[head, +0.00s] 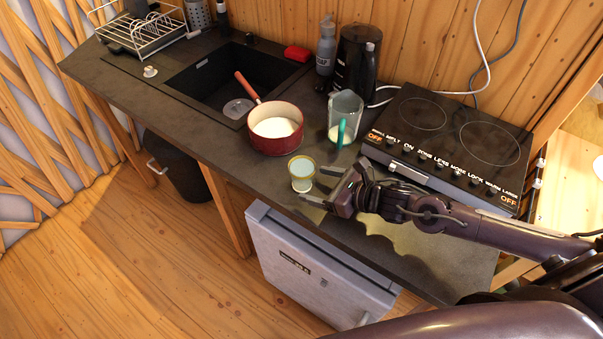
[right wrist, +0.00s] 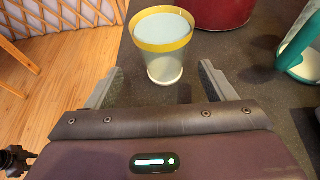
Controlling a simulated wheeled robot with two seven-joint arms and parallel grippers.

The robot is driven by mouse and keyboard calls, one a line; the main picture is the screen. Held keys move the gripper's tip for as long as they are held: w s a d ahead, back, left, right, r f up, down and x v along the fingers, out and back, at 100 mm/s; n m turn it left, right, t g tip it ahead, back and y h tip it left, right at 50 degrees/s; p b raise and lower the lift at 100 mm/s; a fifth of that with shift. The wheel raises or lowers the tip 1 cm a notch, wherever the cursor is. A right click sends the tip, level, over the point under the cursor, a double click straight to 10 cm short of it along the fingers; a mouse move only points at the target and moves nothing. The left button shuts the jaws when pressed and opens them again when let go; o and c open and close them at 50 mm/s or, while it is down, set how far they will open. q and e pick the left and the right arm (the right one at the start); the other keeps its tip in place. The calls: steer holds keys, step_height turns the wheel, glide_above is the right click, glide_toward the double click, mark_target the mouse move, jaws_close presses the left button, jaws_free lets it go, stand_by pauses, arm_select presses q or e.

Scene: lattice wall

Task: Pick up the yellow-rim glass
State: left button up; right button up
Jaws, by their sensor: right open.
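The yellow-rim glass (head: 302,174) is a small clear tumbler with a yellow band at its top. It stands upright on the dark counter near its front edge, just below the red pot. My right gripper (head: 318,187) is right beside it in the head view, with its jaws apart. In the right wrist view, the glass (right wrist: 163,45) stands just beyond the open fingertips (right wrist: 160,78), roughly centred between them. I see no contact with either finger. My left gripper is not in view.
A red saucepan (head: 275,130) stands just behind the glass. A sink (head: 225,82) lies at the left. The counter's front edge is close to the glass.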

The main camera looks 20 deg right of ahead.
mark_target(310, 188)
steer(key=shift+w+a, duration=0.2)
steer(key=shift+w, duration=0.05)
steer(key=shift+w+a+f+p, duration=0.1)
steer(key=shift+w+a+p, duration=0.2)
steer(key=shift+w+p, duration=0.25)
steer(key=shift+w+a+p, duration=0.3)
steer(key=shift+w+p, duration=0.15)
steer(key=shift+w, duration=0.15)
steer(key=x, duration=0.2)
steer(key=shift+w+a+f+p, duration=0.1)
steer(key=shift+w+f+p, duration=0.1)
steer(key=shift+f+p, duration=0.1)
steer(key=shift+f, duration=0.1)
steer(key=c, duration=1.1)
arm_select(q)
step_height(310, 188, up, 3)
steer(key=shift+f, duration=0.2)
arm_select(e)
steer(key=shift+c, duration=0.4)
